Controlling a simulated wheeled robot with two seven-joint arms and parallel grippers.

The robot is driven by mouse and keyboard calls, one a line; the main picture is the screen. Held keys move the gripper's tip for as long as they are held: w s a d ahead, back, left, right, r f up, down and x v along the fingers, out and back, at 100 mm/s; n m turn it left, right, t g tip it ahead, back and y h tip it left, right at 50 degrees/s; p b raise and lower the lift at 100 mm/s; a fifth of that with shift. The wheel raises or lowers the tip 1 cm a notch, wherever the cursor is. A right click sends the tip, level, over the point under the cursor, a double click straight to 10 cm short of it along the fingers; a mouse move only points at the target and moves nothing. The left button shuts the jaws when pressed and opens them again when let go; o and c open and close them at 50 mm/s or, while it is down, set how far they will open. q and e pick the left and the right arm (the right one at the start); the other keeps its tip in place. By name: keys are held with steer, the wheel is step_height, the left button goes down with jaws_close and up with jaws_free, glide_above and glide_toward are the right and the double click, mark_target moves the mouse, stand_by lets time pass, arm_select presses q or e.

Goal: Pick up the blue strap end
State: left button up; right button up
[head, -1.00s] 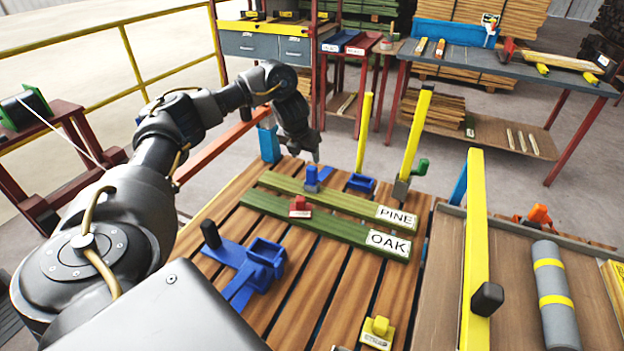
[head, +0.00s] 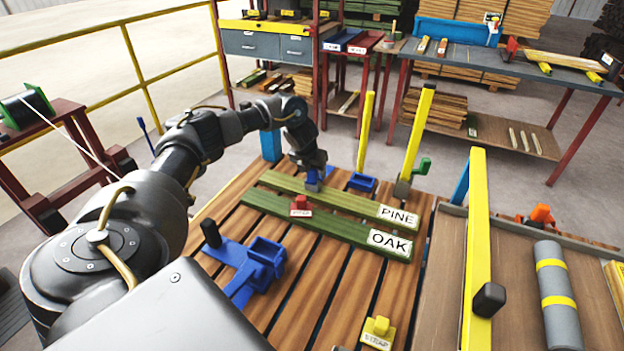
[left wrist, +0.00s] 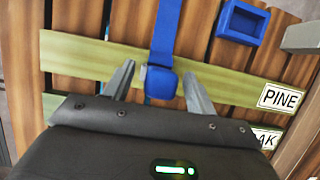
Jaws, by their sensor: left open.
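The blue strap end (left wrist: 161,83) lies on the green PINE board (left wrist: 225,84), with a blue strap running up from it in the left wrist view. In the head view the strap end (head: 312,185) is partly covered by my left gripper (head: 312,175). My left gripper is open, pointing down over it. In the left wrist view the fingers stand on either side of the strap end, with a gap on each side, so they do not seem to touch it. My right gripper is not in view.
The OAK board (head: 340,231) lies in front of PINE, with a red block (head: 300,205) on it. A blue ratchet-like piece (head: 248,262) and a yellow block (head: 378,332) lie on the slatted wood. Yellow posts (head: 412,135) stand to the right; a blue tray (head: 362,182) lies behind PINE.

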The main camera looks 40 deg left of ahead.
arm_select(q)
steer(key=shift+c, duration=0.3)
steer(key=c, duration=1.1)
steer(key=shift+o, duration=0.2)
steer(key=shift+r, duration=0.15)
